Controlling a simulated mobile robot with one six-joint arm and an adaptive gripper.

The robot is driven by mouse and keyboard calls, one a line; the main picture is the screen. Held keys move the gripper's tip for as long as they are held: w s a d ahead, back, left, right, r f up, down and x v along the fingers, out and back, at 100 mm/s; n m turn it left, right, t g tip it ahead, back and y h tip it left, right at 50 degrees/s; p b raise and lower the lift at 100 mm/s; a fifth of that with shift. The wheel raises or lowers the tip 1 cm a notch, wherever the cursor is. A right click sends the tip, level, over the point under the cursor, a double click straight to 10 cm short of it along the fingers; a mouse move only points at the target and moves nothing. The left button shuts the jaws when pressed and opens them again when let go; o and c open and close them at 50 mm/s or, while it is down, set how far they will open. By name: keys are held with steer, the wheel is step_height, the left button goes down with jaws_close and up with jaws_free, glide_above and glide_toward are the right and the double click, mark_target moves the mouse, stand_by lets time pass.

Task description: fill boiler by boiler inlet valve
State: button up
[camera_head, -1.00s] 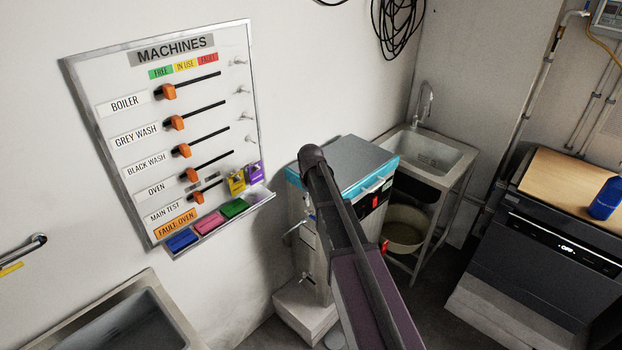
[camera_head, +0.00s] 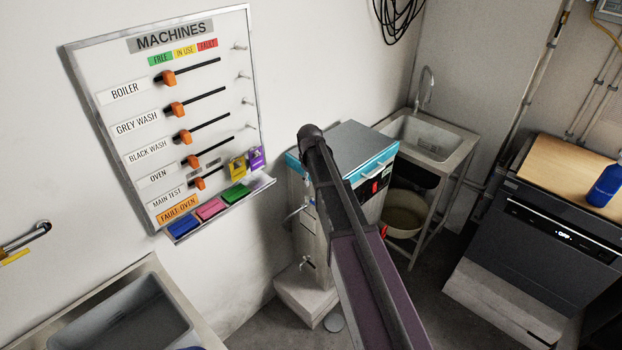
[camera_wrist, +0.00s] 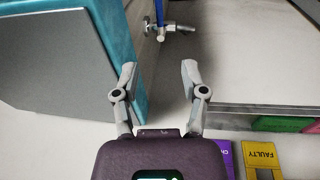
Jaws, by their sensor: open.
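The boiler (camera_head: 352,157), a grey cabinet with a teal-edged top, stands by the wall in the middle of the head view. Small metal valves and fittings (camera_head: 298,211) are on its left side, partly hidden by my arm. In the wrist view, the boiler's grey top and teal edge (camera_wrist: 122,50) fill the upper left. A metal valve fitting (camera_wrist: 178,29) with a blue pipe shows at the top, beyond my fingertips. I cannot tell whether it is the inlet valve. My gripper (camera_wrist: 159,76) is open and empty, apart from the fitting. The gripper is not clear in the head view.
A MACHINES board (camera_head: 172,110) with orange sliders and a tray of coloured tags hangs left of the boiler. A sink (camera_head: 430,135) with a bowl below stands right of it. A dark machine (camera_head: 540,240) is at right, and another basin (camera_head: 130,320) is at lower left.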

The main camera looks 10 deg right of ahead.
mark_target(310, 201)
steer(key=shift+w+d+f+b, duration=0.15)
steer(key=shift+w+f+b, duration=0.2)
steer(key=shift+f+b, duration=1.8)
steer(key=shift+w+d+f+b, duration=0.15)
steer(key=shift+w+f+b, duration=0.15)
steer(key=shift+f+b, duration=1.75)
steer(key=shift+w+d+f+b, duration=0.15)
steer(key=shift+w+f+b, duration=0.2)
steer(key=shift+f+b, duration=1.8)
jaws_close()
steer(key=shift+s+a+m, duration=0.1)
steer(key=shift+a+m, duration=0.2)
steer(key=shift+m, duration=0.55)
steer(key=shift+s+a+m, duration=0.1)
steer(key=shift+a+m, duration=0.15)
steer(key=shift+m, duration=0.6)
steer(key=shift+h, duration=0.3)
